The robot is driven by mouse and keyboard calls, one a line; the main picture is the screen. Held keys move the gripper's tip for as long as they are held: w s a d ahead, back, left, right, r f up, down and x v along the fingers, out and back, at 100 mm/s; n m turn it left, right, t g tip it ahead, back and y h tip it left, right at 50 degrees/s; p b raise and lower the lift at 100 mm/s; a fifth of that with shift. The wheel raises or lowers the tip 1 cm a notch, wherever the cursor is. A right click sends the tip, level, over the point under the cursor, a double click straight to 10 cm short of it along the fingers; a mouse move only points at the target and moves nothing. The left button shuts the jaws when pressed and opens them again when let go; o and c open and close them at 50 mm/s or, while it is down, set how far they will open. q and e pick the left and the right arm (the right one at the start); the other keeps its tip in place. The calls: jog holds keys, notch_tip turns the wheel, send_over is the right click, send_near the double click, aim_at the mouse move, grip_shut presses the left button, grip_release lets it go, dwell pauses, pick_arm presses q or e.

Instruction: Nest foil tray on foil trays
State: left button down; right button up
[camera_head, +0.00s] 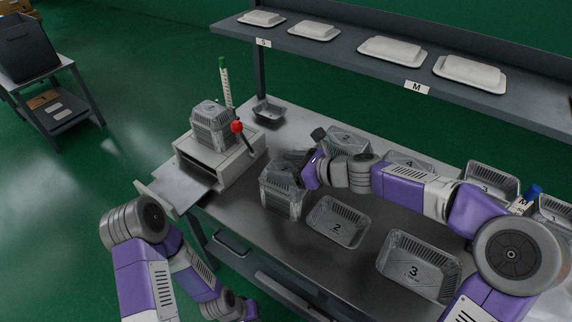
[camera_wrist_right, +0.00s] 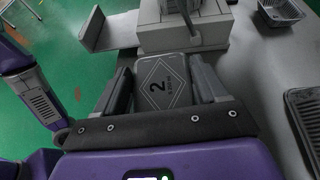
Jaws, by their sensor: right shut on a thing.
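My right gripper (camera_head: 306,172) is shut on a foil tray (camera_head: 289,158). In the right wrist view this tray (camera_wrist_right: 166,82) lies between the two fingers (camera_wrist_right: 168,88), with a "2" in a diamond on it. In the head view it is just above a stack of nested foil trays (camera_head: 281,200) on the table. Whether it touches the stack I cannot tell; the gripper partly hides it. Another tray marked "2" (camera_head: 338,222) sits right of the stack. My left arm comes in at the lower left; its fingertips do not show.
A press-like device (camera_head: 217,160) with a red-knobbed lever (camera_head: 237,127) stands left of the stack, with trays on top. A small empty tray (camera_head: 268,113) sits behind. A tray marked "3" (camera_head: 419,264) and others lie right. A shelf (camera_head: 400,72) holds white-lidded trays.

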jog(key=shift+f, duration=0.5)
jog(key=o, duration=1.1)
jog(key=shift+c, duration=0.2)
jog(key=p+v, duration=0.1)
jog(key=v, duration=0.5)
jog(key=shift+s+d+r+p, duration=0.1)
jog(key=shift+d+r+p, duration=0.2)
jog(key=shift+s+d, duration=0.2)
jog(key=shift+d, duration=0.15)
